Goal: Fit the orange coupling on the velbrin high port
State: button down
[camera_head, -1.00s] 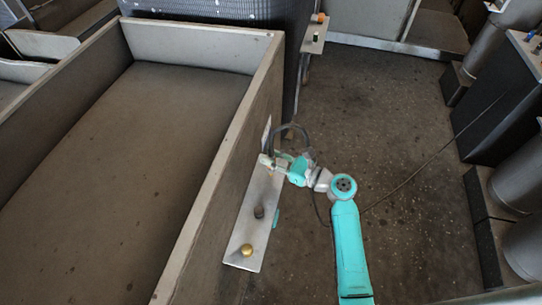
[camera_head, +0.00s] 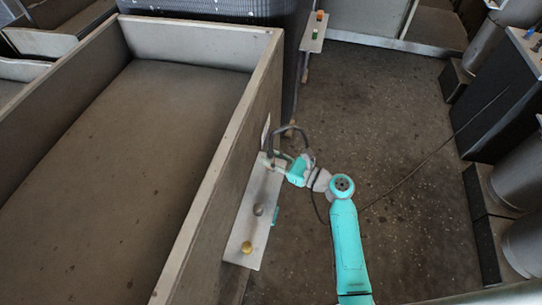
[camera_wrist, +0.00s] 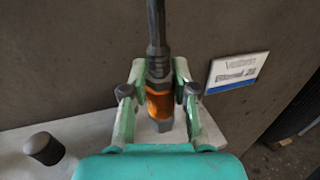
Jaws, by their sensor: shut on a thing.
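In the wrist view, the orange coupling (camera_wrist: 160,103) sits at the lower end of a black hose (camera_wrist: 157,40), roughly upright. My gripper (camera_wrist: 160,91) is shut on it, one green finger on each side. In the head view, my gripper (camera_head: 270,158) is at the far part of the ledge (camera_head: 244,228), and the coupling is too small to make out.
A white label (camera_wrist: 238,72) with blurred text is on the wall behind. A dark round knob (camera_wrist: 44,148) stands left on the ledge. In the head view, a brass knob (camera_head: 247,247) is at its near end. A large open bin (camera_head: 140,110) borders the ledge.

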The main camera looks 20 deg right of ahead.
jog(key=shift+f, duration=0.75)
jog(key=c, duration=0.8)
grip_release()
jog(key=v, duration=1.2)
